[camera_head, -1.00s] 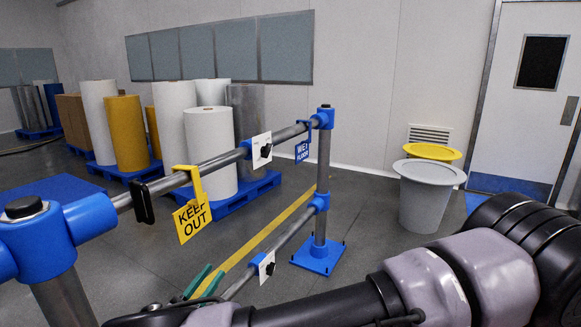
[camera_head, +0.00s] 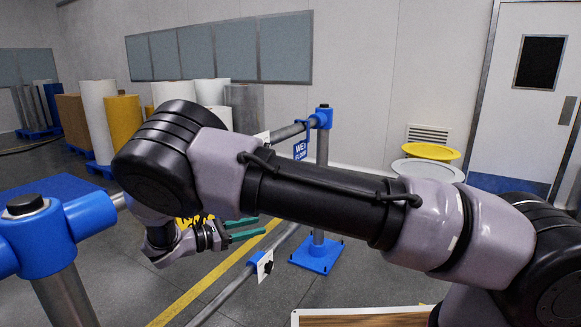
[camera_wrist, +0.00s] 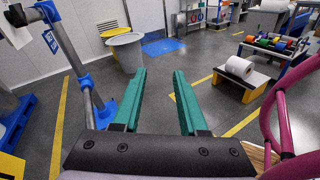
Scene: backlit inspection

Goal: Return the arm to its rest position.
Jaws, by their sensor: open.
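My gripper (camera_head: 243,229) has green fingers and sits below my bent arm in the head view, left of the picture's middle. In the wrist view my gripper (camera_wrist: 158,75) shows its two green fingers spread apart, with only floor between them and nothing held. My arm crosses the head view from the lower right to the left, with its elbow raised. It hides much of the railing and most of the yellow keep-out sign (camera_head: 182,221).
A wooden surface (camera_head: 360,318) shows at the bottom. A grey bin (camera_wrist: 127,52), a white roll (camera_wrist: 239,67) on a stand and pink tubing (camera_wrist: 277,120) show in the wrist view.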

